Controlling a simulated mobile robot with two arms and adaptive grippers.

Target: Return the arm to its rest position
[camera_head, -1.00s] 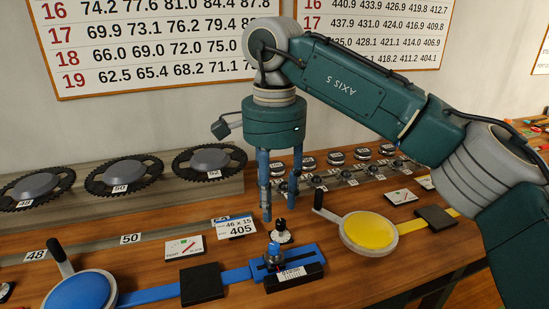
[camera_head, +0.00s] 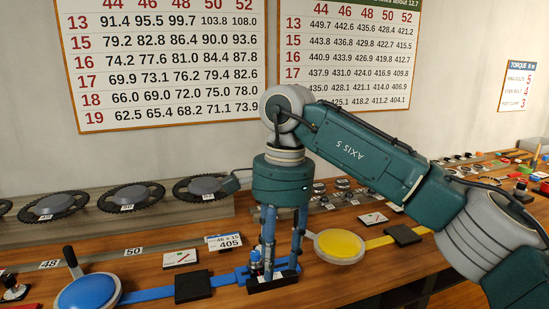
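My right arm comes in from the right, with its elbow high and its gripper (camera_head: 282,266) hanging straight down over the bench. The gripper's two blue fingers stand apart, so it is open, and I see nothing held between them. The fingertips overlap the blue slide fixture (camera_head: 259,284) with its small blue-topped knob in the picture. I cannot tell whether they touch it. The fingers hide part of this fixture and the bench behind it. My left gripper is not in view.
Chainrings (camera_head: 130,197) rest on a rack behind. Wall charts (camera_head: 160,65) hang behind.

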